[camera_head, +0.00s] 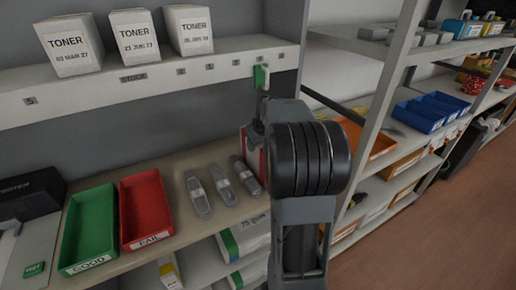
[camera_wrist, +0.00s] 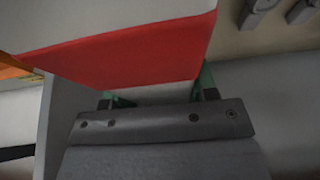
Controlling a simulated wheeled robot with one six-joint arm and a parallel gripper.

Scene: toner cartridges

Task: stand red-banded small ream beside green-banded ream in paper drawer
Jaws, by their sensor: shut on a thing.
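My gripper (camera_wrist: 160,92), with green fingers, is shut on the red-banded ream (camera_wrist: 135,55). The ream is white with a broad red band and fills the top of the wrist view. In the head view only a red and white strip of the ream (camera_head: 251,160) shows left of my dark wrist, which hides the rest of it. Green-banded white reams lie on the lower shelf, one (camera_head: 247,234) above another (camera_head: 249,270), partly cut off by the shelf edge and my arm. I cannot make out a paper drawer.
Three grey cartridges (camera_head: 222,186) lie on the bench, left of the held ream. A green GOOD tray (camera_head: 66,232) and a red FAIL tray (camera_head: 125,214) stand further left. White toner boxes (camera_head: 70,45) stand on the upper shelf. A rack post (camera_head: 381,90) rises at right.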

